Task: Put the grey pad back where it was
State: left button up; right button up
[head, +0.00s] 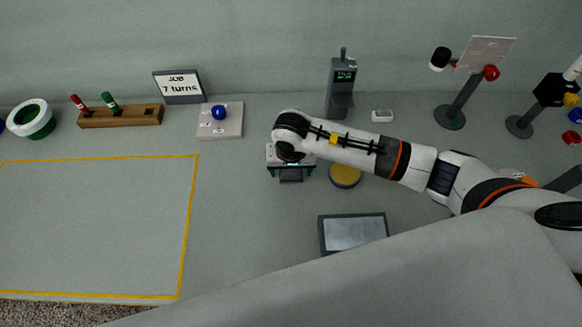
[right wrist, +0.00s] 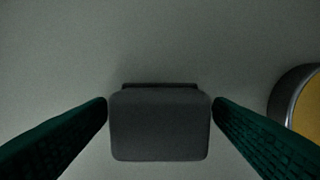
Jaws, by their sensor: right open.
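The grey pad (right wrist: 160,125) is a dark, rounded block between the two green fingers of my right gripper (right wrist: 160,104) in the right wrist view. A thin dark edge shows just behind it. The fingers stand on either side of the pad, very close to its sides; the gripper is open. In the head view the right gripper (head: 290,168) points down at the table in the middle, with the dark pad (head: 291,178) showing below it. Whether the pad rests on the table is hard to tell. My left gripper is not in view.
A yellow-topped round disc (head: 345,175) is just right of the gripper. A dark-framed tray (head: 322,236) lies nearer. Behind stand a grey counter device (head: 341,88), a board with a blue knob (head: 232,130) and a "7 turns" sign (head: 179,87). A yellow-outlined area (head: 95,225) at left is empty.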

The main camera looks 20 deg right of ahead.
aim_at(291, 173)
notch_tip(291, 173, up, 12)
jog(key=s+b, duration=0.1)
jog(key=b, duration=0.2)
jog(key=shift+s+a, duration=0.2)
dwell(0.4)
